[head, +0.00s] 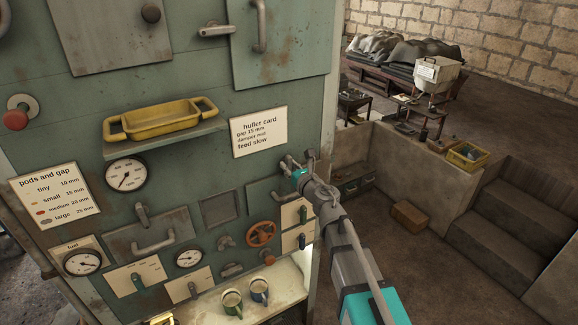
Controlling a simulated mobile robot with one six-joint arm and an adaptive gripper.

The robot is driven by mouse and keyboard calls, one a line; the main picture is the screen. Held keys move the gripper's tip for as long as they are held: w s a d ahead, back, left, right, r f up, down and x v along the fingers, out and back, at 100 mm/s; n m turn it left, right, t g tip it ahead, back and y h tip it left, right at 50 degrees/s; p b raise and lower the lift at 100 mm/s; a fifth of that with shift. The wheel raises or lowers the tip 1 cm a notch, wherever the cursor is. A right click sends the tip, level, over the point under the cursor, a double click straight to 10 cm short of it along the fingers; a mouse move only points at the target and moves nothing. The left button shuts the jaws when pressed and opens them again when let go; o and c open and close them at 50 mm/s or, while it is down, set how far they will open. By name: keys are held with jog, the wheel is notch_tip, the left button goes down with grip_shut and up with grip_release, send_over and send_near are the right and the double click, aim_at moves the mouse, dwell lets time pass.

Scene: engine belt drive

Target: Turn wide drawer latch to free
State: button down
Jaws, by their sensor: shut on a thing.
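A wide grey-green drawer front (120,246) with a bar handle (153,243) is low on the left of the green cabinet. A small grey latch (141,213) sits at its top edge. My gripper (299,160) is well to the right of it, near the cabinet's right edge below the huller card. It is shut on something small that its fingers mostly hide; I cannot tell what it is. A second green panel (260,196) is just left of my gripper, its right side partly covered by my arm.
The huller card (259,131) and a shelf with a yellow tray (160,119) are above. An orange handwheel (260,234), cream switch plates (293,214) and two mugs (259,290) are below. Open floor and a low wall (400,165) lie right.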

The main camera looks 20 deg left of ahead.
jog(key=m, duration=0.4)
jog(key=shift+d+f, duration=0.1)
jog(key=shift+d, duration=0.05)
jog(key=m, duration=0.4)
jog(key=shift+w+f+m, duration=0.1)
jog(key=shift+m, duration=0.3)
jog(key=m, duration=0.4)
jog(key=shift+d+f+b, duration=0.1)
jog(key=shift+f+b, duration=0.05)
jog(key=shift+b, duration=0.2)
jog(key=shift+f+m, duration=0.1)
jog(key=shift+m, duration=2.1)
jog(key=shift+w, duration=0.1)
jog(key=c, duration=0.6)
grip_release()
jog(key=shift+d, duration=0.1)
